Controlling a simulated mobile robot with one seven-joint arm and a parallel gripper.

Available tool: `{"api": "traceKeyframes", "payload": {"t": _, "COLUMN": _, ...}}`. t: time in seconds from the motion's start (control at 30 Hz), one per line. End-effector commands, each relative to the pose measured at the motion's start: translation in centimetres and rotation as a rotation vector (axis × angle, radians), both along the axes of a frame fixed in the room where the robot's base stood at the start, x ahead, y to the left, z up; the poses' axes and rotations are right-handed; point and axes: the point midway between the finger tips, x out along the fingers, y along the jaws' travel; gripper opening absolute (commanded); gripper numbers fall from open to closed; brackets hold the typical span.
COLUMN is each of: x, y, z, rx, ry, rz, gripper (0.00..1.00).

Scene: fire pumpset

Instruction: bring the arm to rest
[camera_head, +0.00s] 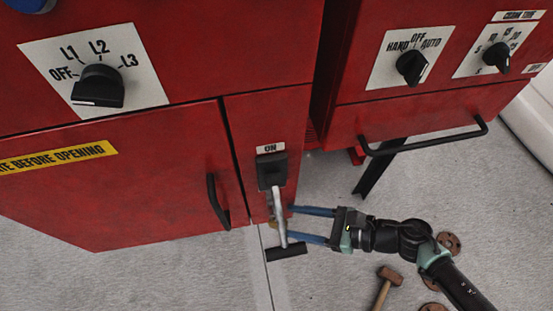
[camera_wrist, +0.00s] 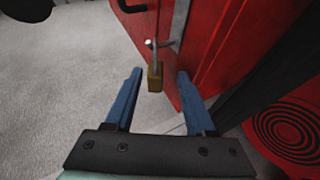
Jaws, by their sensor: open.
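My gripper (camera_head: 312,224) reaches in from the right in the head view, in front of the lower part of the red cabinet. Its two blue fingers are apart, and the wrist view shows nothing clamped between them (camera_wrist: 163,104). A lever handle (camera_head: 278,215) with a black crossbar hangs down from a black switch under an "ON" label, close to the fingertips; I cannot tell whether they touch it. A brass padlock (camera_wrist: 155,76) hangs at the cabinet just beyond the fingers in the wrist view.
The red cabinet (camera_head: 120,205) has a door handle (camera_head: 217,202) left of the lever. A second red cabinet (camera_head: 440,110) with a black bar handle (camera_head: 425,142) stands at the right. A hammer (camera_head: 385,284) and round flanges (camera_head: 449,243) lie on the grey floor near my arm.

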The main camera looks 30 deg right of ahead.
Motion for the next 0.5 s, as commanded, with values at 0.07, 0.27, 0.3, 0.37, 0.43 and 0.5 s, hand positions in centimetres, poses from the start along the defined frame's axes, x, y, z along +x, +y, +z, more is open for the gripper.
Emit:
{"api": "traceKeyframes", "payload": {"t": 0.07, "x": -1.4, "y": -1.6, "z": 0.9, "rx": -0.004, "ry": -0.001, "rz": -0.003, "gripper": 0.62}}
{"api": "traceKeyframes", "payload": {"t": 0.27, "x": -4.3, "y": -3.6, "z": 2.4, "rx": 0.001, "ry": -0.002, "rz": 0.013, "gripper": 0.62}}
{"api": "traceKeyframes", "payload": {"t": 0.3, "x": -4.6, "y": -3.9, "z": 2.7, "rx": 0.003, "ry": -0.003, "rz": 0.017, "gripper": 0.62}}
{"api": "traceKeyframes", "payload": {"t": 0.37, "x": -5.1, "y": -4.3, "z": 2.9, "rx": 0.004, "ry": -0.003, "rz": 0.018, "gripper": 0.62}}
{"api": "traceKeyframes", "payload": {"t": 0.43, "x": -5.5, "y": -4.6, "z": 3.2, "rx": 0.006, "ry": -0.003, "rz": 0.021, "gripper": 0.62}}
{"api": "traceKeyframes", "payload": {"t": 0.5, "x": -5.8, "y": -4.8, "z": 3.3, "rx": 0.006, "ry": -0.003, "rz": 0.023, "gripper": 0.62}}
